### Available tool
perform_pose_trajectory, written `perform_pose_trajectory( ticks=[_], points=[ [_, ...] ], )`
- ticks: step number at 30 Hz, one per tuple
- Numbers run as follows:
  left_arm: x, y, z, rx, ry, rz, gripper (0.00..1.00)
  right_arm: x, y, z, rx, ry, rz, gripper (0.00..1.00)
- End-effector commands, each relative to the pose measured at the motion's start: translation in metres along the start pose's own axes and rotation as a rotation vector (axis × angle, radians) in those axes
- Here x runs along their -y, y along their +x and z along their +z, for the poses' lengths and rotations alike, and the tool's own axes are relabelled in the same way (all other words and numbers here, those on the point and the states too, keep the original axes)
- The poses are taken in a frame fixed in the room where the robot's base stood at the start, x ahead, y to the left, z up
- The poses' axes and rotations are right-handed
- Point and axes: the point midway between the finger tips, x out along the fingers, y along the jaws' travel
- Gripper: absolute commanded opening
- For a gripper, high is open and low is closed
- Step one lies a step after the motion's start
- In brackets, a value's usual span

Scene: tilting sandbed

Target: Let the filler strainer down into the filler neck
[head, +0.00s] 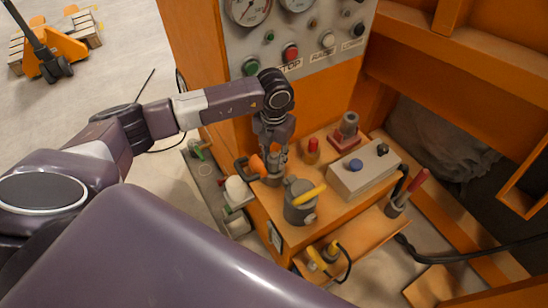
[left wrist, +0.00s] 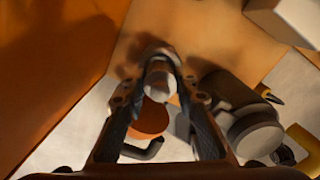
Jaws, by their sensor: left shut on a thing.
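My left gripper (head: 273,172) points down over the left end of the orange shelf. In the left wrist view its fingers (left wrist: 160,88) are closed on the pale grey, cylindrical filler strainer (left wrist: 160,78). A darker round metal rim, which looks like the filler neck (left wrist: 157,51), shows right at the strainer's far end. I cannot tell how far the strainer sits inside it. In the head view the fingers mostly hide both. An orange round cap (left wrist: 150,118) with a black hooked handle is close beside the fingers. My right gripper is not in view.
A grey can with a yellow handle (head: 300,202) stands close right of the gripper. A pale box with a blue knob (head: 364,170) and a red-based fitting (head: 345,132) are further right. The control panel (head: 300,50) rises behind. A lower shelf (head: 352,238) is in front.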

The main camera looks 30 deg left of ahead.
Motion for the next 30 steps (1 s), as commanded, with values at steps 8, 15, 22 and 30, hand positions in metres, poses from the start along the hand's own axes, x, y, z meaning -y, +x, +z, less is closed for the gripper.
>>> perform_pose_trajectory(
  ticks=[8, 15, 22, 30],
  points=[
    [-0.0001, -0.0065, 0.0000, 0.000, 0.000, 0.000, 0.03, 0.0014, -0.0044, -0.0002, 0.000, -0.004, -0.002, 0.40],
    [-0.0002, -0.0063, 0.0000, 0.000, 0.000, 0.000, 0.03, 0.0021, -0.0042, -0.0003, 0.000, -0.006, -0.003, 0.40],
    [-0.0003, -0.0058, 0.0000, 0.000, 0.000, 0.001, 0.03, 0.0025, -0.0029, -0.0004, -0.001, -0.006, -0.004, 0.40],
    [-0.0002, -0.0062, -0.0001, 0.000, 0.000, 0.000, 0.03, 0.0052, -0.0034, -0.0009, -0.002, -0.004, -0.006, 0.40]
  ],
)
